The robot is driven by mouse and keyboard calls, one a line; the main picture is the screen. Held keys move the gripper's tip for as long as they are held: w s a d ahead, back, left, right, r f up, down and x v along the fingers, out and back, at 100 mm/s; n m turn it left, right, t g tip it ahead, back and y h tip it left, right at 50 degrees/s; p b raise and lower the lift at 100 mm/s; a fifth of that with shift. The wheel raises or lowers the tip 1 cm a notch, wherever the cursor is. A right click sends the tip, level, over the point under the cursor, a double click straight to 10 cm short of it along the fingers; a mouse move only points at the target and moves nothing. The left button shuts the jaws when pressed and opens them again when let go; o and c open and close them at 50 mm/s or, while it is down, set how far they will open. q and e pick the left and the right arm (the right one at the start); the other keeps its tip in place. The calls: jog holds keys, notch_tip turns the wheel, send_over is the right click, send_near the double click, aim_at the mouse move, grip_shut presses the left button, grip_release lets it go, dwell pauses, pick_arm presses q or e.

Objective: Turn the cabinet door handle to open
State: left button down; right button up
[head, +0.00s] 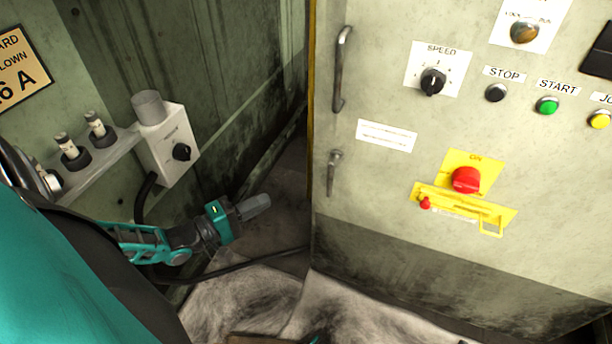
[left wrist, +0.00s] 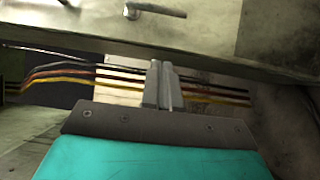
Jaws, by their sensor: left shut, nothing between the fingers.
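The cabinet (head: 380,190) is a pale, worn metal box on the right of the head view, and its door looks shut. The small turning handle (head: 333,172) sits low at its left edge, hanging roughly downward. A long curved pull bar (head: 342,70) is above it. The turning handle also shows at the top of the left wrist view (left wrist: 153,11). My left gripper (head: 262,202) is shut and empty, left of and below the handle, apart from it. Its closed fingers show in the left wrist view (left wrist: 163,82). My right gripper is not in view.
The cabinet front carries a speed knob (head: 432,81), stop button (head: 495,93), green start button (head: 547,105) and red switch (head: 466,180). A grey control box (head: 168,150) is at left. Coloured cables (left wrist: 95,76) run behind my fingers. Open space lies between gripper and handle.

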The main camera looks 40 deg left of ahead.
aim_at(332, 176)
pick_arm(q)
jog(key=s+d+b+x, duration=0.1)
jog(key=d+b+x, duration=0.1)
jog(key=x, duration=1)
jog(key=shift+w+d+b, duration=0.35)
jog(key=shift+d, duration=0.15)
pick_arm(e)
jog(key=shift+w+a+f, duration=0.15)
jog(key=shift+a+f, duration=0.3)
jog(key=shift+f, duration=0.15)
pick_arm(q)
jog(key=shift+d, duration=0.15)
